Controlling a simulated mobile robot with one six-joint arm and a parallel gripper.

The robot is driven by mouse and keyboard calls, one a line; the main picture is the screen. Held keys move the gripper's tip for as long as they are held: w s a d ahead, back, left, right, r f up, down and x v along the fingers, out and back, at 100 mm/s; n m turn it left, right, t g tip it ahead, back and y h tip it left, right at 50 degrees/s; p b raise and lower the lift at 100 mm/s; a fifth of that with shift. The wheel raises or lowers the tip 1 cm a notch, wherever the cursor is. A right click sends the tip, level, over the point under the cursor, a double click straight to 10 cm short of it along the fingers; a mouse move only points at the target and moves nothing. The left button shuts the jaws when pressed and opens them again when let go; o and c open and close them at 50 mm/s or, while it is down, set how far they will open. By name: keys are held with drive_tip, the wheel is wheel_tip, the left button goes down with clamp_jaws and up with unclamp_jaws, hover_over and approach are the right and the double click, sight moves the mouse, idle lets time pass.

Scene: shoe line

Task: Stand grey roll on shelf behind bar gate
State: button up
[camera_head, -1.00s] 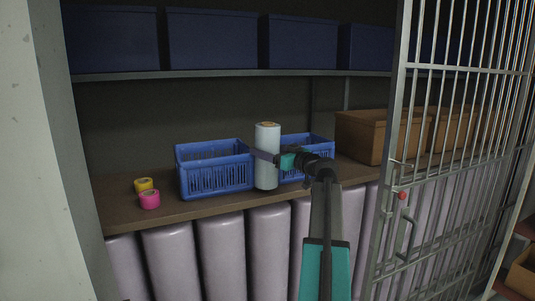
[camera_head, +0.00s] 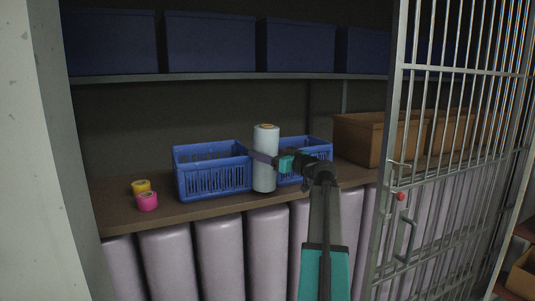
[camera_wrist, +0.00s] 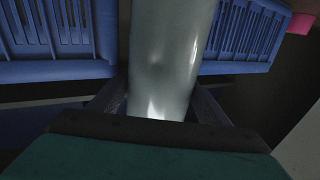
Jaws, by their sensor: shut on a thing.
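The grey roll (camera_head: 265,158) is upright over the brown shelf (camera_head: 228,203), between two blue baskets. My gripper (camera_head: 264,158) is shut on the roll around its middle, coming from the right. In the wrist view the grey roll (camera_wrist: 172,60) stands between the two fingers. I cannot tell whether its foot touches the shelf or hangs just above it. The bar gate (camera_head: 388,180) stands swung open at the right, and my arm reaches in on its left side.
A blue basket (camera_head: 212,180) stands left of the roll and another blue basket (camera_head: 318,151) right behind it. Yellow tape (camera_head: 141,187) and pink tape (camera_head: 147,201) lie at the left. Brown boxes (camera_head: 362,141) stand at the right. Pale rolls (camera_head: 220,250) stand below the shelf.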

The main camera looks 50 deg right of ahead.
wheel_tip(320, 180, down, 3)
drive_tip(key=shift+w+a+f+g, duration=0.1)
drive_tip(key=shift+w+g, duration=0.05)
drive_tip(key=shift+g, duration=0.15)
drive_tip(key=o, duration=1.3)
drive_tip(key=shift+c, duration=0.2)
drive_tip(key=shift+r+p, duration=0.3)
drive_tip(key=s+b, duration=0.1)
drive_tip(key=s, duration=1)
drive_tip(key=shift+d+r+b, duration=0.4)
drive_tip(key=shift+r, duration=0.05)
drive_tip(key=shift+s, duration=0.2)
